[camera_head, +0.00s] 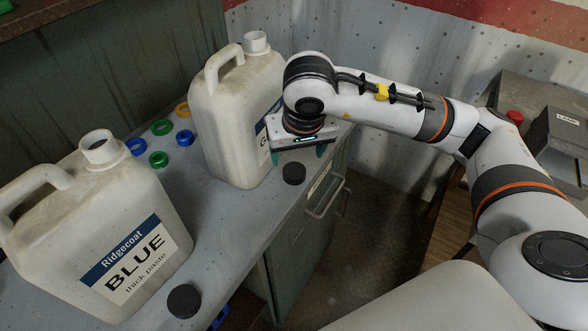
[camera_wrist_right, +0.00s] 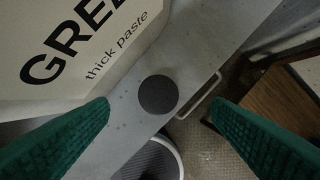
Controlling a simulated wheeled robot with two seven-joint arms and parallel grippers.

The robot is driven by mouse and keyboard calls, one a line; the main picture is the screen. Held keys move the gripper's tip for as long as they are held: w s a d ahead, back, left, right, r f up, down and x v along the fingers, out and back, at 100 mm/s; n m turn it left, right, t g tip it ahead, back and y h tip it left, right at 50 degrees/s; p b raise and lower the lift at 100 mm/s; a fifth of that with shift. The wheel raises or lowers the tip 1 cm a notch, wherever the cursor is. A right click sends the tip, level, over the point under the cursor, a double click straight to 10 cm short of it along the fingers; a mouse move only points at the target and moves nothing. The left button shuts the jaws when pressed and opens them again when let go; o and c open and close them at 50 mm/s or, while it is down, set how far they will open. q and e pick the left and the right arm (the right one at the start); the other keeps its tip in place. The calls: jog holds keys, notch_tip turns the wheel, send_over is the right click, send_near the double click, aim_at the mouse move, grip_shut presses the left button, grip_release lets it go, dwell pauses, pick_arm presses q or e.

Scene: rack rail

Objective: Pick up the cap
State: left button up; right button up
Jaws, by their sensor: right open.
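A dark round cap (camera_head: 294,173) lies flat on the grey counter near its front edge, beside the jug labelled GREEN in the right wrist view. In that wrist view the cap (camera_wrist_right: 158,95) sits between the two green fingers, apart from both. My right gripper (camera_head: 298,153) is open and empty, pointing down above the cap. A second dark cap (camera_head: 184,301) lies in front of the jug labelled BLUE (camera_head: 95,225). My left gripper is not in view.
The GREEN jug (camera_head: 225,120) stands close to my right gripper, partly hidden by it; its neck is open. Several coloured rings (camera_head: 162,127) lie between the jugs. A drawer handle (camera_head: 326,196) sticks out below the counter edge. A grey cabinet (camera_head: 550,120) stands at right.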

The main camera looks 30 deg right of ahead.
aim_at(295, 170)
jog(key=p+x, duration=0.1)
jog(key=x, duration=0.4)
jog(key=shift+s+a+f, duration=0.1)
jog(key=shift+f, duration=0.75)
jog(key=c, duration=1)
jog(key=shift+c, duration=0.2)
jog(key=shift+r, duration=0.15)
